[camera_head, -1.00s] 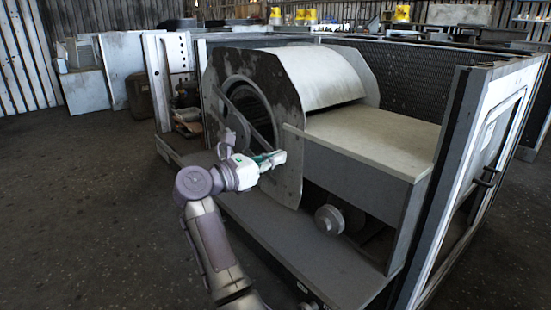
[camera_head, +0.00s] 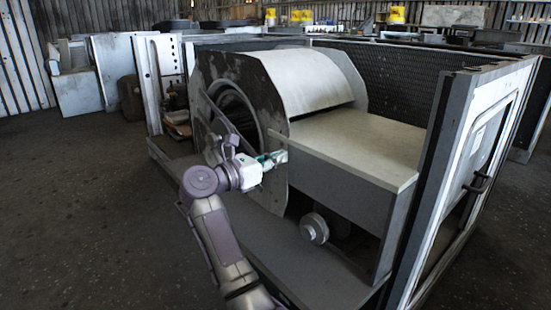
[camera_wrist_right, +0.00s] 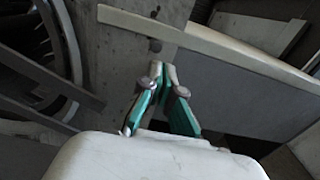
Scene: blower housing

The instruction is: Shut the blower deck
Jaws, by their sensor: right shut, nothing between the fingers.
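The blower deck (camera_head: 360,145) is a flat beige panel with a grey front face (camera_head: 335,180), to the right of the blower housing (camera_head: 315,82). In the head view its top lies about level. My right gripper (camera_head: 282,157) is shut and empty at the deck's left front corner. In the right wrist view its green fingertips (camera_wrist_right: 166,72) meet just below the deck's pale edge (camera_wrist_right: 220,45), in front of the grey face (camera_wrist_right: 240,100). I cannot tell whether they touch it. My left gripper is not in view.
A framed door (camera_head: 470,190) with a dark handle stands at the right. Below the deck is a round pulley (camera_head: 314,229) above a grey base ledge (camera_head: 290,260). The concrete floor (camera_head: 80,200) at the left is clear.

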